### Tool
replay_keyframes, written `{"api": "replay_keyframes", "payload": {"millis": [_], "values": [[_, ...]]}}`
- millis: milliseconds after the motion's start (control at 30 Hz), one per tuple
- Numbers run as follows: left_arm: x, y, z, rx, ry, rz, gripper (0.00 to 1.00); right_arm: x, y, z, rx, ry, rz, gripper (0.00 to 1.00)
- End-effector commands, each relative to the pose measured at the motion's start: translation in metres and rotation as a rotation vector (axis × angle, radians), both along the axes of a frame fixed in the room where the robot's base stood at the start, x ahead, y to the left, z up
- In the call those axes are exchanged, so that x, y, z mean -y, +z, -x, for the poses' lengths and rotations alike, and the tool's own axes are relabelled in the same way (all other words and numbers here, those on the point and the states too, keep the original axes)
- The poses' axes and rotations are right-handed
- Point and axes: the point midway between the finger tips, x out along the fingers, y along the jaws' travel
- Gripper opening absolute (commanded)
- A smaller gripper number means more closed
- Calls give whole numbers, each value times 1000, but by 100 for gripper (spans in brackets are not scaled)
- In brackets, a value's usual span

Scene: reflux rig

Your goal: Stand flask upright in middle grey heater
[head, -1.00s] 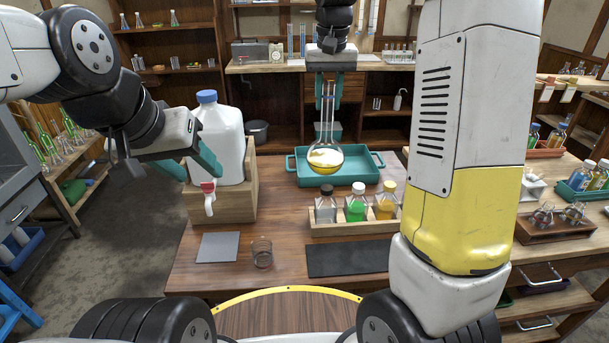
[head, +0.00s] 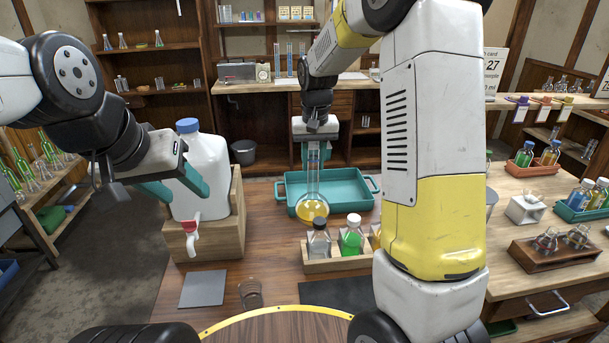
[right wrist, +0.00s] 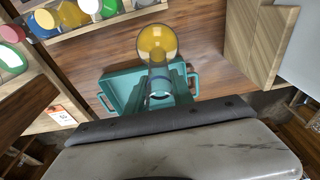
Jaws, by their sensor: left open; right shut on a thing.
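A long-necked round flask (head: 313,212) with yellow liquid hangs upright, bulb down, in my right gripper (head: 320,150). The gripper is shut on its neck and holds it in front of the teal tray in the head view. In the right wrist view the flask's yellow bulb (right wrist: 157,42) shows beyond the teal fingers (right wrist: 160,88). My left gripper (head: 178,187) is open and empty, in front of the white jug at the left. I cannot make out any grey heater in these views.
The teal tray (head: 358,196) looks empty. A blue-capped jug (head: 207,165) with a tap sits in a wooden stand. A wooden rack (head: 340,264) holds capped bottles. A grey pad (head: 203,288) and a glass beaker (head: 250,290) are near the front. A side table (head: 500,205) stands right.

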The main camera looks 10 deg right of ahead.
Motion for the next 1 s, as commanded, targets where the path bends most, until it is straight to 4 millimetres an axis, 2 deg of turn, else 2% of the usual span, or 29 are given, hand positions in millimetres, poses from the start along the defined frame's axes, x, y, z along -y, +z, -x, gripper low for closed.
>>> {"api": "replay_keyframes", "payload": {"millis": [167,400,767,800,900,1000], "values": [[0,0,0,0,0,0,50,0,-13,0,0,0,0,0],[0,0,0,0,0,0,50,0,-42,0,0,-1,0,0],[0,0,0,0,0,0,50,0,-46,-1,2,-1,0,0],[0,0,0,0,0,0,50,0,-46,0,1,-1,0,34],[0,0,0,0,0,0,50,0,-46,0,1,-1,0,50],[0,0,0,0,0,0,50,0,-46,0,1,0,0,50]]}}
